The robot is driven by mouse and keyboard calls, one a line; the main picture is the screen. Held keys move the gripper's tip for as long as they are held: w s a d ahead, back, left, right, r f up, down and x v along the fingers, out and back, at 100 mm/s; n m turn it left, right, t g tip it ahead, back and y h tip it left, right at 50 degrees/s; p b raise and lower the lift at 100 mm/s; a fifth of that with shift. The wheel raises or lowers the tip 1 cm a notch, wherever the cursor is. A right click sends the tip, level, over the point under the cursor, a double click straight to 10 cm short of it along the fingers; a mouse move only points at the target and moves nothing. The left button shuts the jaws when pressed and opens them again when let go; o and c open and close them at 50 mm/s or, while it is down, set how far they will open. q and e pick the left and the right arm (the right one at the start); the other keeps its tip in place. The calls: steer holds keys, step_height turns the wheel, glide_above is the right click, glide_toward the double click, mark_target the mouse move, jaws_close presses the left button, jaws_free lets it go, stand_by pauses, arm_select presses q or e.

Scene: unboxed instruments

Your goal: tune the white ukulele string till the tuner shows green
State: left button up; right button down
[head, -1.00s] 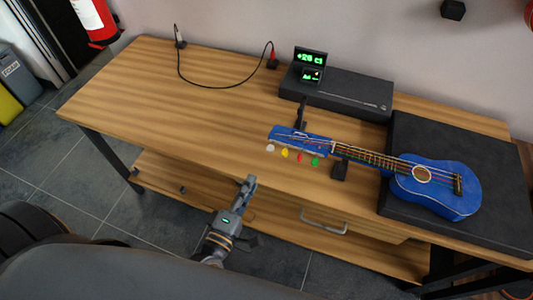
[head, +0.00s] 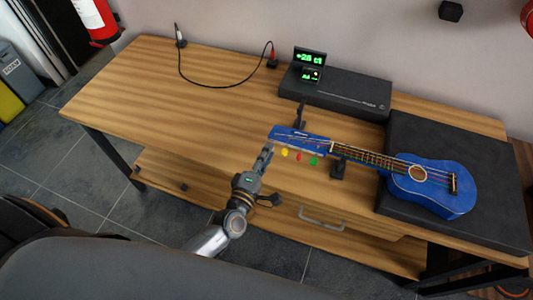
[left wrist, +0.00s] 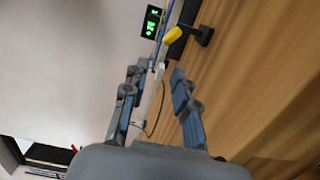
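The blue ukulele (head: 437,193) lies with its body on a black slab and its headstock (head: 290,138) out to the left over the table. Yellow (head: 284,153), red (head: 299,157) and green (head: 314,161) pegs show along the headstock's near edge. The white peg is hidden in the head view; in the left wrist view a white peg (left wrist: 158,68) shows between and beyond the fingertips. My left gripper (head: 266,156) is open at the headstock's left end, its fingers (left wrist: 156,82) apart. The tuner display (head: 309,57) shows green characters, seemingly "+26". My right gripper is not in view.
The display stands on a long black box (head: 345,94) at the table's back. A black cable (head: 180,75) curves over the back left. Black stands (head: 338,169) are by the neck. The table's left half (head: 160,100) is clear.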

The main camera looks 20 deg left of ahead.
arm_select(q)
jaws_close()
steer(key=shift+m, duration=0.3)
steer(key=m+p, duration=0.3)
steer(key=m, duration=0.4)
steer(key=m+y+p, duration=0.1)
steer(key=m+p, duration=0.3)
steer(key=m, duration=0.4)
steer(key=shift+d+r+m+g+p, duration=0.1)
steer(key=shift+m+g+p, duration=0.2)
steer(key=shift+g, duration=0.1)
stand_by(0.4)
